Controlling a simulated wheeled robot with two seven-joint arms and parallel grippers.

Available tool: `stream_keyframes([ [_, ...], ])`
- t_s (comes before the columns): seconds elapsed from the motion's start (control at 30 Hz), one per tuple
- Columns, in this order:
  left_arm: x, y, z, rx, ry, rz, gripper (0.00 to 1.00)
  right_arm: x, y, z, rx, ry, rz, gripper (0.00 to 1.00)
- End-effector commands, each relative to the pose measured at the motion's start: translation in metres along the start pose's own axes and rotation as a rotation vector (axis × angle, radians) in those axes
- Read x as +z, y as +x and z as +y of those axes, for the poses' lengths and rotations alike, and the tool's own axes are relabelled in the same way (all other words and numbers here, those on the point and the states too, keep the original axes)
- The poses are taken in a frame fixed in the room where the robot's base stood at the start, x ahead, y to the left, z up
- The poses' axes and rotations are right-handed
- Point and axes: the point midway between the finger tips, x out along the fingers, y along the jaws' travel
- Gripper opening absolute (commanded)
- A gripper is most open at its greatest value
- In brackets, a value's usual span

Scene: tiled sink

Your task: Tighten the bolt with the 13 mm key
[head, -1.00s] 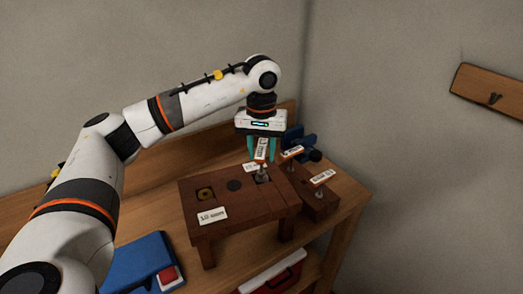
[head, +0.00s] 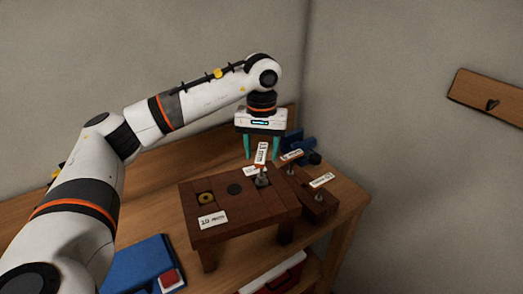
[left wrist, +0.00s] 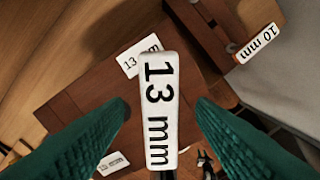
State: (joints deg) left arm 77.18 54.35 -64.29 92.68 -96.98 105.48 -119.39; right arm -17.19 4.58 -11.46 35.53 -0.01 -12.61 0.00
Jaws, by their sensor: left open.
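The 13 mm key (head: 262,152), with its white label, stands upright over the right-hand hole of the brown wooden fixture (head: 225,187). Its foot is at the bolt spot, and the bolt head itself is hidden under it. My left gripper (head: 263,157) is above the fixture with its teal fingers spread on both sides of the key's label. In the left wrist view the key (left wrist: 158,110) lies between the fingers, with gaps to both. My right gripper is not in view.
Two other labelled keys, (head: 291,155) and (head: 321,180), stand in a wooden rack (head: 311,203) to the right. A blue vise (head: 301,142) is behind it. A blue case (head: 137,262) lies front left. A red and white box (head: 272,275) is below the bench top.

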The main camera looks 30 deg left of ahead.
Motion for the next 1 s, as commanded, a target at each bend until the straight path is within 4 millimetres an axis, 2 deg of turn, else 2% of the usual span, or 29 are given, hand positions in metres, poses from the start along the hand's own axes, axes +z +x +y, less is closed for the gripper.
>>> stream_keyframes([
  [0.03, 0.000, -0.007, 0.000, -0.001, 0.000, -0.001, 0.51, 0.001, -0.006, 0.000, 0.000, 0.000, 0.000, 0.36],
  [0.57, 0.000, -0.050, 0.000, -0.002, 0.000, 0.000, 0.51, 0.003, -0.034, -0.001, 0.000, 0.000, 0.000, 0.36],
  [1.0, 0.000, -0.051, 0.000, -0.001, 0.000, 0.000, 0.51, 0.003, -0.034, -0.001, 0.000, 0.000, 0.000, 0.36],
])
